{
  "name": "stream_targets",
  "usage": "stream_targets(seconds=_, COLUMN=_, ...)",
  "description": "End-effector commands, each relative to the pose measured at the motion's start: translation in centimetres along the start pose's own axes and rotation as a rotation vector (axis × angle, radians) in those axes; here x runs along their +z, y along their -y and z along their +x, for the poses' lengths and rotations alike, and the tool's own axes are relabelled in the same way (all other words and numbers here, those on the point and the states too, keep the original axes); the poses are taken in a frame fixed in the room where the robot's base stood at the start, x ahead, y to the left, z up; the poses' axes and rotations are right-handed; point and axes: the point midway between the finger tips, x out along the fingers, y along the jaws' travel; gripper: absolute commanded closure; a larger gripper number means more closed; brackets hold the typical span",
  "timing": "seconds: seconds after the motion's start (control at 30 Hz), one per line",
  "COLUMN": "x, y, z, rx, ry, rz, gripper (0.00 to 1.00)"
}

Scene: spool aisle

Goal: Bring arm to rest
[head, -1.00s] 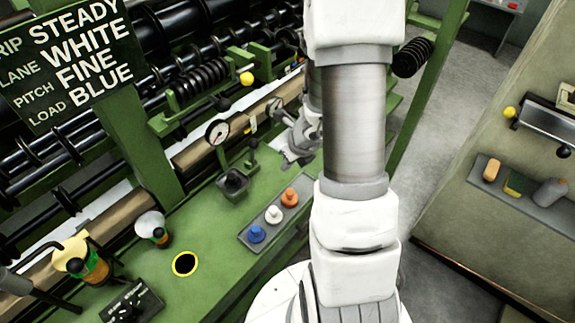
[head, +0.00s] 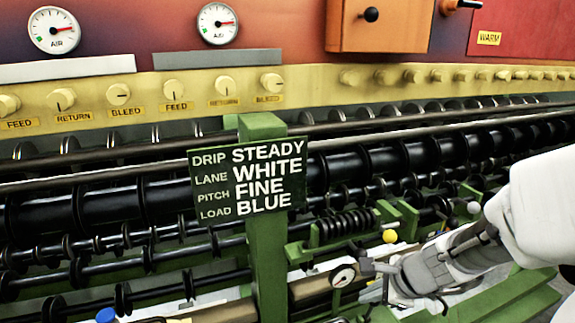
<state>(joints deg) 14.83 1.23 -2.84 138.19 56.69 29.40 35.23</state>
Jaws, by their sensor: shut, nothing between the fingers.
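My arm (head: 545,205) comes in from the right edge, white at the near link and grey at the wrist. My gripper (head: 437,303) is at the lower right, in front of the green machine's rollers, shut and with nothing in it. Its fingers are small and partly confused with the parts behind them.
A green post (head: 266,260) carries a sign (head: 247,181) reading DRIP STEADY, LANE WHITE, PITCH FINE, LOAD BLUE. Long black rollers (head: 400,158) run across. A yellow ball knob (head: 389,236) is close above the wrist. An orange box (head: 380,25) is on the back panel.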

Motion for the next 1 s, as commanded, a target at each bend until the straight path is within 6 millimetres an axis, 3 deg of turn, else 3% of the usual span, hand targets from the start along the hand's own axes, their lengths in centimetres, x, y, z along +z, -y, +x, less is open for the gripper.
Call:
stream_targets(seconds=0.1, x=3.4, y=-0.9, z=-3.2, rx=0.009, ry=0.02, rz=-0.336, gripper=1.0)
stream_targets(seconds=0.3, x=6.5, y=-3.9, z=-8.1, rx=0.048, ry=-0.001, rz=-0.882, gripper=1.0)
stream_targets(seconds=0.6, x=6.6, y=-7.9, z=-14.6, rx=0.147, ry=-0.148, rz=-1.576, gripper=1.0)
stream_targets(seconds=0.8, x=5.6, y=-8.9, z=-16.8, rx=0.206, ry=-0.232, rz=-1.787, gripper=1.0)
stream_targets(seconds=1.0, x=5.4, y=-9.1, z=-17.2, rx=0.219, ry=-0.248, rz=-1.823, gripper=1.0)
